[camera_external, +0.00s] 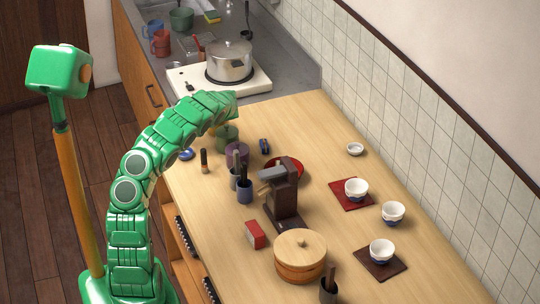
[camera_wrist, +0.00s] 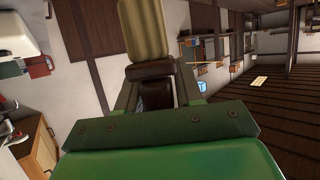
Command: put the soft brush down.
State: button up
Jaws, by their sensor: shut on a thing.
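The soft brush (camera_wrist: 147,30) shows in the wrist view as a pale tan block with a dark brown part below it. My gripper (camera_wrist: 154,78) is shut on its dark brown part, and the tan end points away from the wrist. In the external view my arm arches over the near left part of the wooden table (camera_external: 335,125), and its end is by the table's stove-side edge. The gripper and brush are not clearly visible there, so I cannot tell their height above the table.
Below the arm's end stand a green cup (camera_external: 227,133), a purple pot (camera_external: 236,154) and a small dark blue item (camera_external: 264,146). A brown grinder (camera_external: 284,195) stands mid-table by a red plate (camera_external: 293,165). A pot (camera_external: 229,63) sits on the stove. The table's right side has clear patches between bowls.

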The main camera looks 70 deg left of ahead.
jog(key=shift+w+a+f, duration=0.3)
jog(key=shift+a+f, duration=0.3)
jog(key=shift+f, duration=0.25)
jog(key=shift+w+a+f, duration=0.3)
jog(key=shift+a+f, duration=0.3)
jog(key=shift+f, duration=1.75)
jog(key=shift+f, duration=0.15)
jog(key=o, duration=1)
jog(key=shift+o, duration=0.2)
jog(key=shift+w+d+r, duration=0.15)
jog(key=shift+r, duration=0.1)
jog(key=shift+v, duration=1.2)
notch_tip(320, 180, up, 7)
